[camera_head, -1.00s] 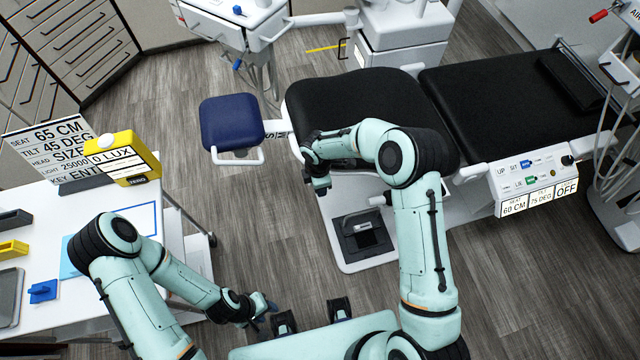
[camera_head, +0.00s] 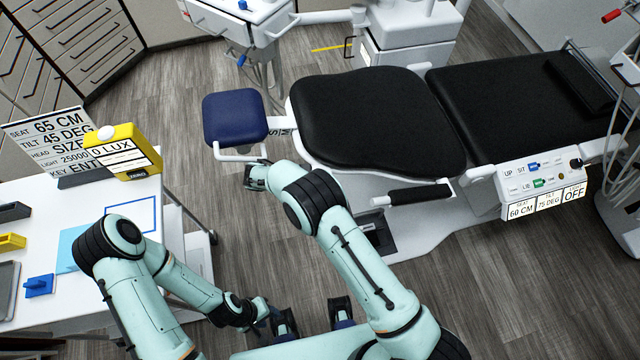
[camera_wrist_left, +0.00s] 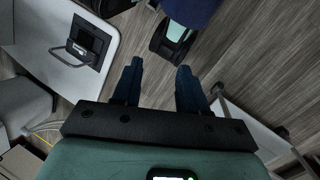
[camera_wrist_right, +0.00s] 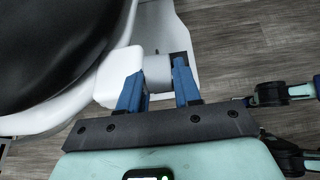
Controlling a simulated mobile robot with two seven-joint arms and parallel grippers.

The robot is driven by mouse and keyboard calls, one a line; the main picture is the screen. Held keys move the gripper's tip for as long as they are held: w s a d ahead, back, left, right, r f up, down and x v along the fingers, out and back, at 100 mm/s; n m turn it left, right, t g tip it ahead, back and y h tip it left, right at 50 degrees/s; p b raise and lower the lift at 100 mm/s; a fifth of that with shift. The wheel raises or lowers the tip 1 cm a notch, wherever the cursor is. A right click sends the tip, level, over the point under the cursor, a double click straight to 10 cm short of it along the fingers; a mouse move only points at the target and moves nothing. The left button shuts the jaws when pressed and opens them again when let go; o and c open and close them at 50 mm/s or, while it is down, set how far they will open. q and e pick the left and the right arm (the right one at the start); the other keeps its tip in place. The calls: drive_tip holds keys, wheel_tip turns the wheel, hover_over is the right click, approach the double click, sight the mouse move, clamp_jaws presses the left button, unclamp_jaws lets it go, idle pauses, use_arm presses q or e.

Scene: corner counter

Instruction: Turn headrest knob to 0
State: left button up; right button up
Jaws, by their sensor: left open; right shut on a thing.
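The blue headrest (camera_head: 235,116) is at the left end of the black chair (camera_head: 370,115), with an S and M scale beside its stem. My right gripper (camera_head: 256,176) is beside the headrest's white lower bar, its fingertips small and partly hidden in the head view. In the right wrist view its blue fingers are shut on a light-grey cylindrical knob (camera_wrist_right: 157,72) beside a white block (camera_wrist_right: 116,76). No knob marking or pointer is readable. My left gripper (camera_head: 264,308) is open and empty low in the head view; its fingers (camera_wrist_left: 158,88) are apart over the floor.
A display card (camera_head: 48,142) and yellow lux meter (camera_head: 122,150) stand on the white table (camera_head: 100,205) at left. The chair's button panel (camera_head: 542,180) is at right. A black armrest (camera_head: 420,193) and floor pedal (camera_head: 375,235) lie right of my right arm.

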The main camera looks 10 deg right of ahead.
drive_tip(key=shift+a+f+h+b, duration=0.2)
drive_tip(key=shift+f+h+b, duration=0.15)
drive_tip(key=shift+h+b, duration=0.45)
drive_tip(key=h+b, duration=0.2)
drive_tip(key=b, duration=0.1)
drive_tip(key=h+b, duration=0.3)
drive_tip(key=shift+f, duration=0.4)
drive_tip(key=shift+h+b, duration=0.5)
drive_tip(key=shift+b, duration=0.5)
use_arm(q)
wheel_tip(320, 180, down, 9)
drive_tip(key=shift+w+f+t, duration=0.15)
drive_tip(key=shift+t, duration=0.25)
use_arm(e)
drive_tip(key=shift+r, duration=0.15)
drive_tip(key=o, duration=1)
drive_tip(key=shift+c, duration=0.2)
use_arm(q)
drive_tip(key=shift+b, duration=0.3)
use_arm(e)
drive_tip(key=shift+a, duration=0.1)
